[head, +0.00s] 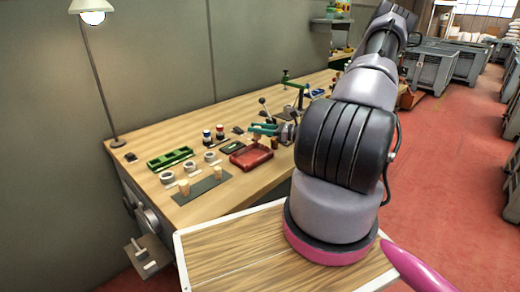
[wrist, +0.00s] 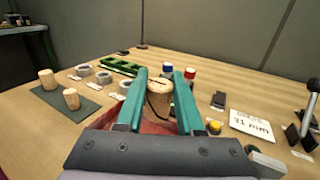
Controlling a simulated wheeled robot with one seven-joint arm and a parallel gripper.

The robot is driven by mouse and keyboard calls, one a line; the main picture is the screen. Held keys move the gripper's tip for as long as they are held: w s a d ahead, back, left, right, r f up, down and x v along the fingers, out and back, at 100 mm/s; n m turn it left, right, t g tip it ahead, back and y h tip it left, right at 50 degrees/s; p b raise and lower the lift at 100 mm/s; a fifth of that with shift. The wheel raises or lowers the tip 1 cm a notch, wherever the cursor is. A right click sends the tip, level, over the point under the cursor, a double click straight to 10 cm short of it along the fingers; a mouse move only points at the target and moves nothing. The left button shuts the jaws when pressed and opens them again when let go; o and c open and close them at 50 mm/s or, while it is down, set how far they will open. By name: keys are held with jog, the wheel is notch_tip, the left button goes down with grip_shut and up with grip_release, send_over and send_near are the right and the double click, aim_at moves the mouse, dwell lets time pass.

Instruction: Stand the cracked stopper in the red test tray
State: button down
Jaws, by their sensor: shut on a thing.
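My gripper (wrist: 161,82) has teal fingers shut on a pale cork stopper (wrist: 159,100). A dark crack line runs down the stopper's side, and a dark mark shows on its top. The stopper looks roughly upright between the fingers. The red test tray (head: 243,160) lies on the bench; part of it shows below the fingers in the wrist view (wrist: 108,119). In the head view my gripper (head: 262,129) is above the tray's far side. The stopper's lower end is hidden in the wrist view, so I cannot tell whether it touches the tray.
Two other stoppers (wrist: 48,79) (wrist: 71,99) stand on a dark grey mat (wrist: 62,113) at the left. Several grey rings, a green tray (head: 170,158) and red- and blue-capped bottles stand behind. A card marked 31 mm (wrist: 251,124), a yellow button (wrist: 214,127) and a lever (wrist: 305,115) are at the right.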

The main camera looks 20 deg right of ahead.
jog(key=shift+f, duration=3.6)
jog(key=shift+f, duration=0.15)
jog(key=c, duration=0.5)
grip_release()
jog(key=shift+c, duration=0.2)
